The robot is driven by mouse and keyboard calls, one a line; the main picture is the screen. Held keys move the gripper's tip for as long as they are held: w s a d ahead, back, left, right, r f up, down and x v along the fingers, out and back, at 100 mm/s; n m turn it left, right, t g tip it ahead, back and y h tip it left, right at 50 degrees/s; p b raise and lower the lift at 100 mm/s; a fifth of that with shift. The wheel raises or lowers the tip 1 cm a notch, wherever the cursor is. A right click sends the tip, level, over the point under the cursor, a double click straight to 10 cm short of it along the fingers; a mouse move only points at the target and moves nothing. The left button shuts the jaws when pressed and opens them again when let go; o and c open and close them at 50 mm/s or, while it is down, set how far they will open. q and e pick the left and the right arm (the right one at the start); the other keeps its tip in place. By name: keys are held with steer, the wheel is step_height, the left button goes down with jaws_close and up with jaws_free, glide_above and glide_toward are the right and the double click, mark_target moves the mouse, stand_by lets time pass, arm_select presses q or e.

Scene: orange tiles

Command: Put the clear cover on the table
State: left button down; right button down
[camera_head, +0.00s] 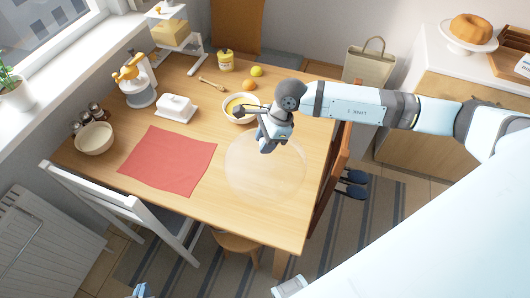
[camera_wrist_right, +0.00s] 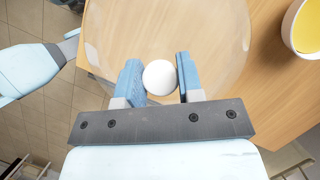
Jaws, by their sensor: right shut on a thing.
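The clear cover (camera_head: 262,180) is a see-through round dome near the front right of the wooden table (camera_head: 312,140). My right gripper (camera_head: 268,146) is above it and shut on its knob. In the right wrist view the white round knob (camera_wrist_right: 160,77) sits between the blue fingers of the right gripper (camera_wrist_right: 158,82), and the faint rim curves around it. I cannot tell whether the rim touches the table or hangs just above it. A small light blue tip, likely my left gripper (camera_head: 141,291), shows at the bottom edge of the head view; its jaws are cut off.
A bowl with yellow contents (camera_head: 238,113) stands just behind the cover. A red cloth (camera_head: 168,162) lies to its left. A white butter dish (camera_head: 176,108), a cream bowl (camera_head: 95,139) and a juicer (camera_head: 135,82) stand farther left. Chairs stand around the table.

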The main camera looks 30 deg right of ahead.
step_height(320, 180, down, 6)
steer(key=shift+f+p, duration=0.25)
steer(key=shift+p, duration=0.1)
steer(key=shift+f, duration=0.2)
steer(key=c, duration=0.8)
jaws_free()
steer(key=shift+o, duration=0.2)
steer(key=shift+r, duration=0.1)
